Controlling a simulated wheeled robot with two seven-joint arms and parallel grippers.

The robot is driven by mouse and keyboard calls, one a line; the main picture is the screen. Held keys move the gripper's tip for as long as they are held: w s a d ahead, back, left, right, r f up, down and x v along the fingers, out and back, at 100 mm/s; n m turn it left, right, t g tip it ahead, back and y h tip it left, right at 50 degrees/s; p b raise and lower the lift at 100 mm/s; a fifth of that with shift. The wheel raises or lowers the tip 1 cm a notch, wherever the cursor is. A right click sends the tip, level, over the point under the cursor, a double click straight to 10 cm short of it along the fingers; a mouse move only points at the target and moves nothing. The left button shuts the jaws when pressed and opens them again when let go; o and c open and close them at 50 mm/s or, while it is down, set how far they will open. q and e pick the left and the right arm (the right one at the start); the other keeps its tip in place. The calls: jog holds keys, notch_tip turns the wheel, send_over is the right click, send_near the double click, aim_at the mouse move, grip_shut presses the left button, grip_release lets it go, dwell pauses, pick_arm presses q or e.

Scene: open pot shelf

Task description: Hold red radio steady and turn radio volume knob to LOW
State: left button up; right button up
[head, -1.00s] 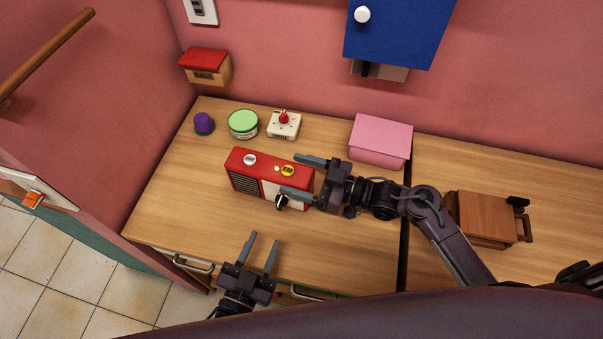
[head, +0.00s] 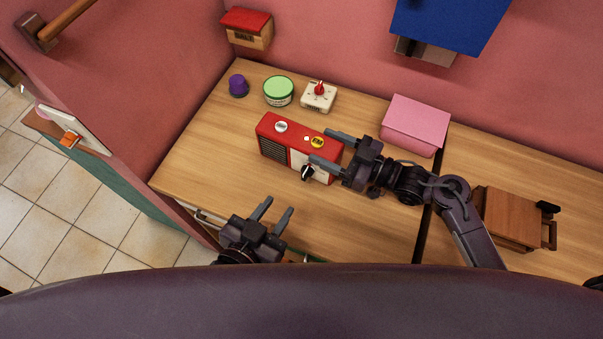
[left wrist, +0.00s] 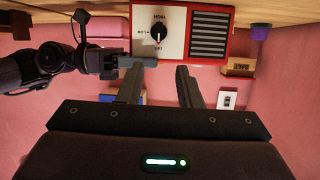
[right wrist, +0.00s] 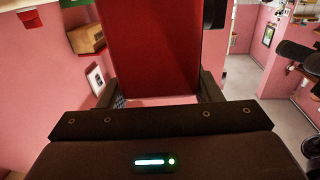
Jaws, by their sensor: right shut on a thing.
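The red radio (head: 273,128) stands upright on the wooden counter, with a dark grille and a white panel on its front. Its black volume knob (head: 308,172) carries a white mark. In the left wrist view the knob (left wrist: 158,33) shows on the white panel, its mark toward the lower edge; the small labels are hard to read. My right gripper (head: 322,147) is shut on the radio's right end, one finger behind and one in front. The radio's red side (right wrist: 153,50) fills the right wrist view between the fingers. My left gripper (head: 276,209) is open and empty, in front of the radio, apart from the knob.
Behind the radio stand a purple object (head: 238,85), a green-lidded tin (head: 278,91) and a white timer with a red knob (head: 319,97). A pink box (head: 415,125) and a wooden box (head: 508,217) stand to the right. The counter left of the radio is clear.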

aim_at(303, 174)
pick_arm(q)
jog(key=shift+g, duration=0.5)
jog(key=x, duration=1)
jog(key=shift+w+d+r, duration=0.2)
jog(key=shift+w, duration=0.3)
jog(key=shift+y, duration=0.3)
grip_shut()
